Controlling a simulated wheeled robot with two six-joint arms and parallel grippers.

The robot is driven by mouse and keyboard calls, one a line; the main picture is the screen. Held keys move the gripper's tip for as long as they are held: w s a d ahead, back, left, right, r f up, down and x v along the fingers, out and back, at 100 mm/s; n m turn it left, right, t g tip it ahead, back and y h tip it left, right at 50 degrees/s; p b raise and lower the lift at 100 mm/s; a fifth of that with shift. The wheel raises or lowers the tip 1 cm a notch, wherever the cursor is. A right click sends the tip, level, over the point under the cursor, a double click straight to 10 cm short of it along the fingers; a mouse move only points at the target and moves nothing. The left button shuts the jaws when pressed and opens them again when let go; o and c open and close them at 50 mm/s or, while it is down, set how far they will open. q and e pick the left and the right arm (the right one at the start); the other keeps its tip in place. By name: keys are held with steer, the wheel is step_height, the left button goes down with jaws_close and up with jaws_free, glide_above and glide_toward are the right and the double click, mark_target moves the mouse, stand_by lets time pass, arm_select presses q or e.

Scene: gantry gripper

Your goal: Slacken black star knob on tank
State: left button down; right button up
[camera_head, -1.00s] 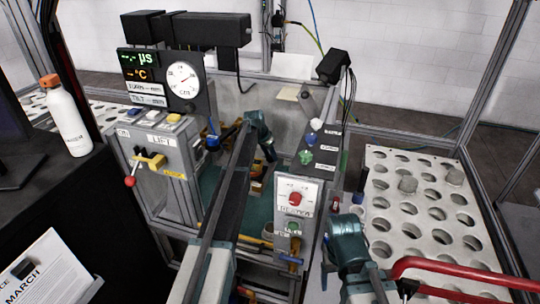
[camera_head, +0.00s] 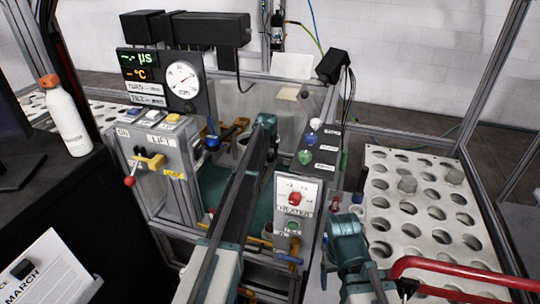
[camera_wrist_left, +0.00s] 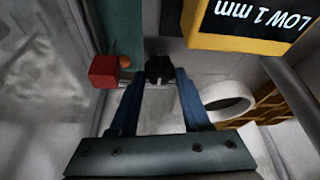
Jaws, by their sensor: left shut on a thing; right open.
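The black star knob (camera_wrist_left: 158,68) shows in the left wrist view, between the tips of my left gripper's (camera_wrist_left: 159,82) two blue fingers. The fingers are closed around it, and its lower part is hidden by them. In the head view my left arm reaches over the tank (camera_head: 238,105), and its wrist hides the fingers and the knob. My right gripper (camera_head: 345,238) is at the lower right, beside the heater panel; its fingers are hard to make out, and nothing shows held in it.
In the left wrist view, a red block (camera_wrist_left: 104,70), a yellow-edged "LOW 1 mm" sign (camera_wrist_left: 250,25) and a white ring (camera_wrist_left: 226,101) are near the fingers. The lift panel (camera_head: 160,150) and heater panel (camera_head: 297,200) flank my left arm. A perforated white table (camera_head: 415,215) stands right.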

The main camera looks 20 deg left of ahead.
stand_by(0.3)
arm_select(q)
steer(key=shift+c, duration=1.9)
jaws_free()
steer(key=p+v, duration=1.2)
steer(key=v, duration=0.1)
steer(key=shift+s+d+r+p, duration=0.15)
steer(key=shift+r+p, duration=0.25)
steer(key=shift+f, duration=0.1)
